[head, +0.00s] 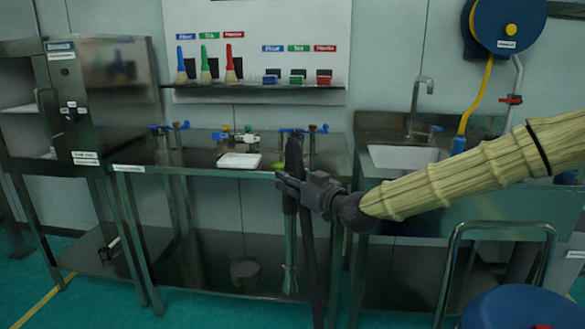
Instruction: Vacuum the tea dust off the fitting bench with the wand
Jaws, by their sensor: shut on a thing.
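My gripper (286,187) is in the middle of the head view, in front of the bench's right part. It is shut on a dark wand (308,255), which stands nearly upright. The wand's upper end reaches in front of the bench top, and its lower part runs down past the bench's front edge toward the floor. The steel fitting bench (195,157) stands against the wall at centre left. I cannot make out tea dust on its top at this size. The wand and gripper hide part of the bench's right end.
A white tray (239,161) and several valve-like fittings with coloured handles (235,138) stand on the bench. A steel cabinet (75,100) is at left. A sink (403,157) is at right, with a hose reel (508,22) above. A blue stool (522,308) stands front right.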

